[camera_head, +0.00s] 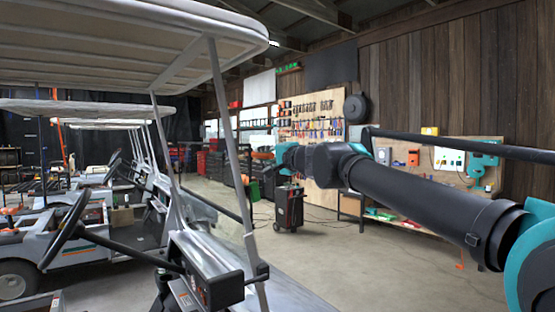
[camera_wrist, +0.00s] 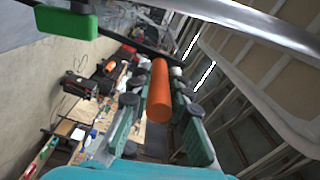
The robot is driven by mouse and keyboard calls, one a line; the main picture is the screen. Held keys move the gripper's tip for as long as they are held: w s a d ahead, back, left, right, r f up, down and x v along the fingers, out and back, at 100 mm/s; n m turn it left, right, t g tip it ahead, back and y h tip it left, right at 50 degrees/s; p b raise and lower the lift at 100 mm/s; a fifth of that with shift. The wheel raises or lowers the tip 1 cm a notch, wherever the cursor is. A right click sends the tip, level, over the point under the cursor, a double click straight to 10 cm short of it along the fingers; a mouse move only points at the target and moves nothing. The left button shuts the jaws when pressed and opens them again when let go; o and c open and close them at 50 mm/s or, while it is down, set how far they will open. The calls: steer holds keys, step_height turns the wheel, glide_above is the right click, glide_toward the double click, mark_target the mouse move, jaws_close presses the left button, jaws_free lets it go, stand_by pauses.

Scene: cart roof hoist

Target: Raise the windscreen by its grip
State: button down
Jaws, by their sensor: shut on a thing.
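The orange grip (camera_wrist: 159,92) is a short cylinder between my gripper's two fingers (camera_wrist: 158,115) in the wrist view. In the head view its orange end (camera_head: 262,155) shows just left of my gripper (camera_head: 280,153), beyond the cart's near roof post. My gripper is shut on the grip. The windscreen (camera_head: 215,207) is a clear pane with a dark rail, at the front of the near cart. Its clear surface is hard to make out, so I cannot tell its exact tilt. A dark bar (camera_wrist: 130,42) runs behind the grip in the wrist view.
The cart's pale roof (camera_head: 120,45) spans the upper left, carried by slanted posts (camera_head: 236,150). A steering wheel (camera_head: 65,232) stands lower left. A green block (camera_wrist: 66,22) is near the grip. A black wheeled box (camera_head: 289,207) and tool boards stand behind; the floor at right is open.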

steer(key=shift+s+a+f+n, duration=0.15)
steer(key=shift+s+a+n, duration=0.5)
steer(key=shift+a, duration=0.3)
steer(key=shift+s+a+f+n, duration=0.1)
steer(key=shift+s+a+n, duration=0.35)
steer(key=shift+s+a, duration=0.4)
steer(key=shift+w+a, duration=0.1)
steer(key=c, duration=1.5)
jaws_free()
steer(key=shift+a, duration=0.1)
steer(key=shift+o, duration=0.4)
steer(key=v, duration=1.2)
